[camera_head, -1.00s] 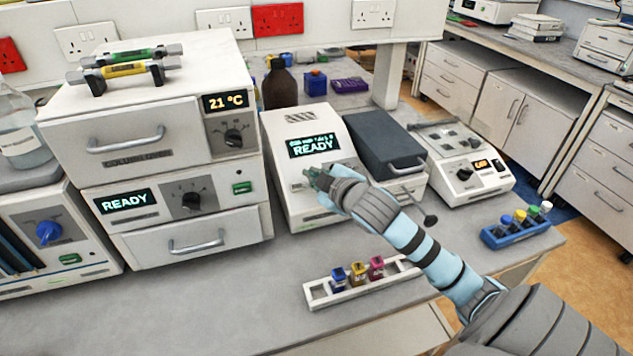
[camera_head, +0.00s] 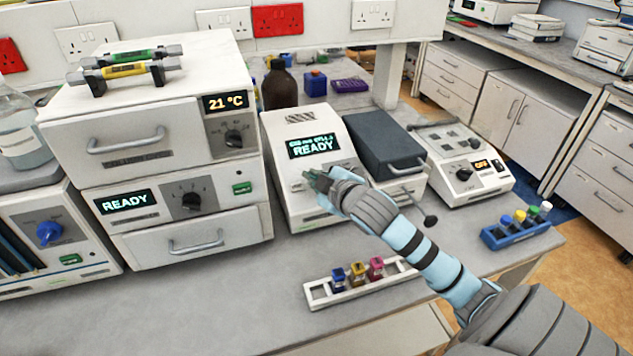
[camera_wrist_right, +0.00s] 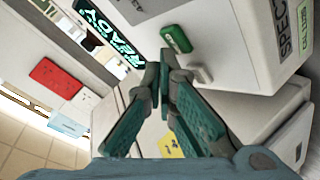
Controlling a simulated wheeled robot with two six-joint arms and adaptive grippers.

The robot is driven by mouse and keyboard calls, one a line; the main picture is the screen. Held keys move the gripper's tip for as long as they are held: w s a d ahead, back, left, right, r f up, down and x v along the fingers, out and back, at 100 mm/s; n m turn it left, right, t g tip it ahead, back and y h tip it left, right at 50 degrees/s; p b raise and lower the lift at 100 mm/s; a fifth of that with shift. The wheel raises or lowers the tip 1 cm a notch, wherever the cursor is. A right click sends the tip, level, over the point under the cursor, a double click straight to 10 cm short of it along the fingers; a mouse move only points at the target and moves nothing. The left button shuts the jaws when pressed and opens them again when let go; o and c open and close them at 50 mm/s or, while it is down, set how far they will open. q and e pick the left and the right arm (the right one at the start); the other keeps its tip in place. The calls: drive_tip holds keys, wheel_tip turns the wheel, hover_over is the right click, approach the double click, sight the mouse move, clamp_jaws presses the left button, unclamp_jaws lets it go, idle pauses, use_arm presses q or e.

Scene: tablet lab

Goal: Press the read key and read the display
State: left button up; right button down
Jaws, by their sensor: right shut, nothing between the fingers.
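The white instrument with a dark display (camera_head: 312,147) stands mid-bench; the display's large green word is READY, with a smaller line above too small to read. The display also shows in the right wrist view (camera_wrist_right: 108,35). In that view a green key (camera_wrist_right: 176,38) and a pale key (camera_wrist_right: 195,74) sit on the instrument's front face, beside lettering starting SPEC. My right gripper (camera_head: 312,177) is shut and empty, just before the panel below the display. Its fingertips (camera_wrist_right: 163,65) are close to the keys; I cannot tell whether they touch. My left gripper is not in view.
A white rack (camera_head: 318,293) with several coloured vials stands in front. A grey lidded block (camera_head: 383,143) and a white device reading OFF (camera_head: 465,170) stand to the right. A blue tube rack (camera_head: 515,232) is at far right. Stacked ovens (camera_head: 160,135) stand left.

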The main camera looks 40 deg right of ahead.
drive_tip(key=shift+w+f, duration=0.15)
drive_tip(key=shift+f, duration=0.25)
idle(0.7)
idle(0.3)
drive_tip(key=shift+s+r+p, duration=0.25)
drive_tip(key=shift+r+p, duration=0.5)
drive_tip(key=shift+p, duration=0.3)
drive_tip(key=r+p, duration=0.1)
drive_tip(key=p, duration=0.1)
drive_tip(key=s+r+p, duration=0.1)
drive_tip(key=r+p, duration=0.1)
drive_tip(key=s+r+p, duration=0.1)
drive_tip(key=p, duration=0.1)
drive_tip(key=shift+a+r, duration=0.3)
drive_tip(key=shift+a, duration=0.1)
drive_tip(key=shift+f, duration=0.1)
